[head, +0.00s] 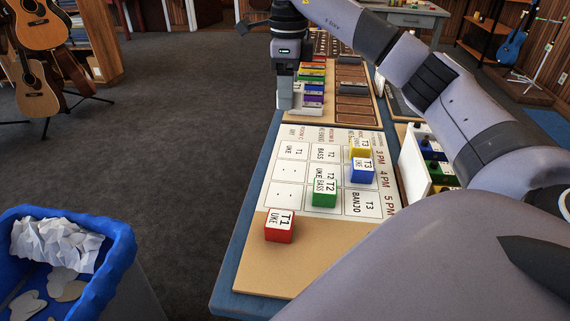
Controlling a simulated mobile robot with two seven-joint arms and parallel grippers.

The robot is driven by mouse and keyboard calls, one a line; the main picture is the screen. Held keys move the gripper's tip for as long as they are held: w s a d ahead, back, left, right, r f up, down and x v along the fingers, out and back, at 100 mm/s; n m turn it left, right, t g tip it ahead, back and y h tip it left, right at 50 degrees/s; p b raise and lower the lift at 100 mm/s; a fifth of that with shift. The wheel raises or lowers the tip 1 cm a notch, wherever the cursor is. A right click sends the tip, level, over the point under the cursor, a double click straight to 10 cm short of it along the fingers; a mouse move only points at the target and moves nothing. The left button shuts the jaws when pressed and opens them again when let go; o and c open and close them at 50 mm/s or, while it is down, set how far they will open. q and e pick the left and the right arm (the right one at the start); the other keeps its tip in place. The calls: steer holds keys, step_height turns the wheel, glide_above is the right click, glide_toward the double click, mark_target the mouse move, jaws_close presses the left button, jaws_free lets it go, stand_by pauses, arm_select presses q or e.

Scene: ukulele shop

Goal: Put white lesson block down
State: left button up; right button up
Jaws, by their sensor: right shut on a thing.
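My right gripper (291,101) is at the top centre, over the near left edge of the far board. It is shut on a small white block (307,110), mostly hidden by the fingers. The lesson board (272,262) lies nearer, with a printed grid of times and lessons. On it are a red block (279,229) below the grid, a green block (325,194) in the lower middle, and a blue block (361,171) with a yellow block (359,152) just behind it at the upper right. My left gripper is out of view.
Behind the lesson board, the far board (369,116) has a row of coloured strips (314,77) and brown slots. A white-walled holder (414,165) with coloured pieces stands right of the lesson board. A blue bin (119,245) with crumpled paper is at the lower left.

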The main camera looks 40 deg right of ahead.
glide_above(287, 170)
step_height(287, 170, down, 12)
steer(key=shift+f+b, duration=0.25)
steer(key=shift+b, duration=0.05)
steer(key=shift+f, duration=2.5)
steer(key=shift+f, duration=0.15)
steer(key=o, duration=1.1)
steer(key=shift+c, duration=0.2)
step_height(287, 170, up, 12)
steer(key=shift+r, duration=0.2)
